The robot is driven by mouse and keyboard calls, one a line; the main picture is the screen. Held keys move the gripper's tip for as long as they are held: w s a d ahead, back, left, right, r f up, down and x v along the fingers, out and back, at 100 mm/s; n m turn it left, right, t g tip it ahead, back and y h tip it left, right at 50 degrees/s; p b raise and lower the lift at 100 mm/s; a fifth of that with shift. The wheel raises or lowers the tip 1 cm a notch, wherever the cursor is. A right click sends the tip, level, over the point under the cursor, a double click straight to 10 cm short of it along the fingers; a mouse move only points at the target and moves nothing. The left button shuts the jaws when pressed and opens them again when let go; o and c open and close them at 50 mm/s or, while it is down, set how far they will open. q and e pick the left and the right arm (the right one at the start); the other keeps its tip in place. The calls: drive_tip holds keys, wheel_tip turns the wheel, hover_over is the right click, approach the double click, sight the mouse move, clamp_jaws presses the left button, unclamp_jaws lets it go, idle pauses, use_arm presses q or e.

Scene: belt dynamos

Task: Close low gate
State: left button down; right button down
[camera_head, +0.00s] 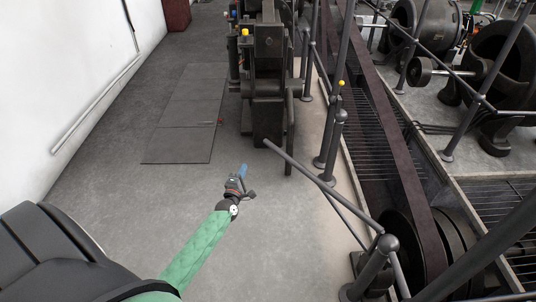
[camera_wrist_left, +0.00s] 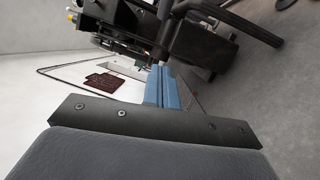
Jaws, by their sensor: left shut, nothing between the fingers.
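The low gate (camera_head: 320,183) is a dark metal rail with a thinner bar under it. It runs from a round-topped post (camera_head: 385,247) at the lower right up and left over the grey floor. Its free end lies left of the railing posts, apart from them, so the gate stands open. My left gripper (camera_head: 243,171) is left of the gate's free end, not touching it. Its blue fingers are together and empty; they also show in the left wrist view (camera_wrist_left: 164,88). I cannot clearly identify the gate in that view. My right gripper is not in view.
A dark machine (camera_head: 267,75) stands beyond the gate. A railing post (camera_head: 335,145) stands right of the gate's free end. Right of the railing, a broad belt (camera_head: 405,190) runs down to a wheel.

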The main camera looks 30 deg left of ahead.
use_arm(q)
drive_tip(key=w+r, duration=0.2)
drive_tip(key=w, duration=1.1)
drive_tip(key=shift+w+a+r, duration=0.15)
drive_tip(key=shift+a+r, duration=0.1)
drive_tip(key=shift+a, duration=0.1)
